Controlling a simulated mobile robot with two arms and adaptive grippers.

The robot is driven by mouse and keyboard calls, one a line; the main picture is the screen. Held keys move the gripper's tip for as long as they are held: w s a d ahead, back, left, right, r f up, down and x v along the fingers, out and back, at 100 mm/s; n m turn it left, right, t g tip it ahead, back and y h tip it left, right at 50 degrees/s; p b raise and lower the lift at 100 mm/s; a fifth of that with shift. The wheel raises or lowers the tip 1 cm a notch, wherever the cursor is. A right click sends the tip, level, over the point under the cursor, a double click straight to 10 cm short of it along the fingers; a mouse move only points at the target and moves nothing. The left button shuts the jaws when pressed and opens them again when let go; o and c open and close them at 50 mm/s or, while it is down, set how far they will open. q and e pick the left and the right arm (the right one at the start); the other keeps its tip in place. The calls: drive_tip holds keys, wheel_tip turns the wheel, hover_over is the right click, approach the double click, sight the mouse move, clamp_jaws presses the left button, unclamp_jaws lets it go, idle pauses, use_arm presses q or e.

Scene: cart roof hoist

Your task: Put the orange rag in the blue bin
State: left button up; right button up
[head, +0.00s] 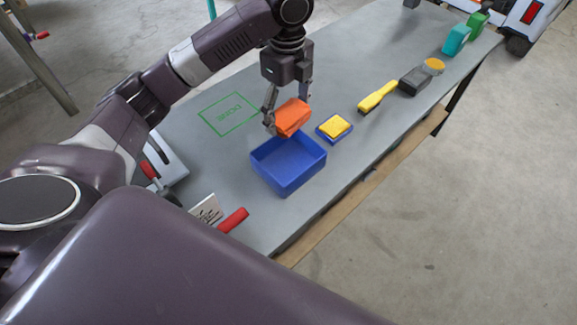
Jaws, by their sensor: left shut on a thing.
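The orange rag (293,117) is held by my left gripper (289,112), which is shut on it, with fingers on either side. The rag is above the far edge of the blue bin (290,180) in the picture. The bin is an open, shallow box standing on the grey table, and its visible inside looks empty. How high the rag is above the bin is hard to tell. My right gripper is not in view.
A yellow sponge on a blue tray (334,128) is right of the bin. A yellow brush (377,96), a dark block (414,81) and a teal item (456,40) lie further along the table. A green marked square (229,114) is empty. Red-handled tools (233,220) are at the near end.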

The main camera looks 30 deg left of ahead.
use_arm(q)
drive_tip(key=shift+w+a+r+m, duration=0.1)
drive_tip(key=shift+w+r+m, duration=0.2)
drive_tip(key=shift+m, duration=0.2)
drive_tip(key=p, duration=0.1)
hover_over(288, 165)
wheel_tip(288, 165, down, 15)
drive_tip(key=shift+r, duration=0.2)
drive_tip(key=shift+f+p, duration=0.4)
drive_tip(key=shift+f, duration=2.2)
drive_tip(key=shift+f, duration=0.15)
drive_tip(key=o, duration=0.8)
